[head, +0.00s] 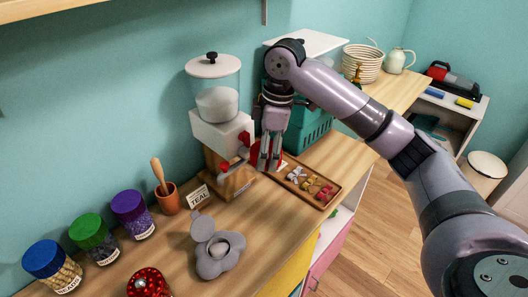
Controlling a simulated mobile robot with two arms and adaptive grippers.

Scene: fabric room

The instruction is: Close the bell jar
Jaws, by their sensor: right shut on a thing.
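A clear glass jar (227,88), the likeliest bell jar, stands on a white and wooden dispenser (222,130) against the wall. A pale lid (212,67) with a black knob covers its top; I cannot tell if it is fully seated. White material fills the lower part of the jar. My right gripper (266,163) is beside the dispenser's right side, pointing down, and shut on a red part there, mostly hidden by the fingers. A red knob (224,167) shows at the dispenser's front. My left gripper is out of view.
A wooden tray (333,201) with small bows lies right of the gripper. A teal crate (318,127) stands behind the arm. A grey hinged-lid container (214,262), mortar (170,203) and several coloured-lid jars (132,220) occupy the counter's left and front.

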